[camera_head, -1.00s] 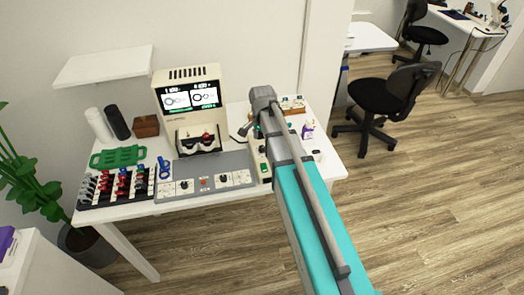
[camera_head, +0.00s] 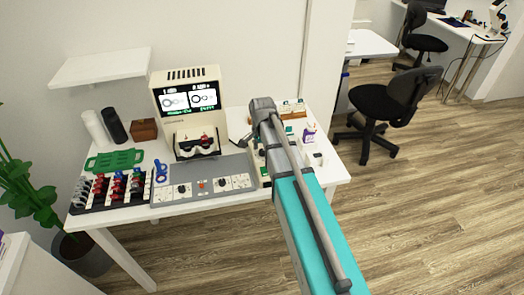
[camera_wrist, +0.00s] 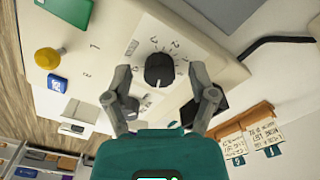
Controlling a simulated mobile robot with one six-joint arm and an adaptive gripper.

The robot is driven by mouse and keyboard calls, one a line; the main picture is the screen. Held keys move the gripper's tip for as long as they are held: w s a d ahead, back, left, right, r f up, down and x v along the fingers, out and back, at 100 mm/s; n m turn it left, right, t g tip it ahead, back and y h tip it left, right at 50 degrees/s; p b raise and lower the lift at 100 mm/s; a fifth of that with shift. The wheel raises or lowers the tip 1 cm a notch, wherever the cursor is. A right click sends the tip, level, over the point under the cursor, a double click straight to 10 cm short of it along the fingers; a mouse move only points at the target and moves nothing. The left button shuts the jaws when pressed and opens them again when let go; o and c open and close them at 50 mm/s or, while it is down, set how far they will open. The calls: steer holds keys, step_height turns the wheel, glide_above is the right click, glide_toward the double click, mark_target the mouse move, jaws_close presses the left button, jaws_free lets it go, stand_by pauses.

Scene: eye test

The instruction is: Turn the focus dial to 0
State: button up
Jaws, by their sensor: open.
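A dark round dial (camera_wrist: 159,71) with marks and numbers around it sits on a pale panel (camera_wrist: 215,62) in the wrist view. I cannot read which number its pointer is at, nor its label. My gripper (camera_wrist: 160,68) is open, with one fingertip on each side of this dial. I cannot tell whether the fingers touch it. A second dark knob (camera_wrist: 131,104) lies partly behind the left finger. In the head view my arm hides the gripper and most of this panel.
A yellow knob (camera_wrist: 47,58), a blue switch (camera_wrist: 57,83) and a green block (camera_wrist: 70,10) are on the left of the wrist view. Wooden card holders (camera_wrist: 245,122) stand at right. The head view shows a screen device (camera_head: 186,92) and a grey control panel (camera_head: 210,172).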

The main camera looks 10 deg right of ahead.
jaws_close()
steer(key=shift+n, duration=0.4)
steer(key=n, duration=1.1)
steer(key=shift+n, duration=0.4)
stand_by(0.5)
jaws_free()
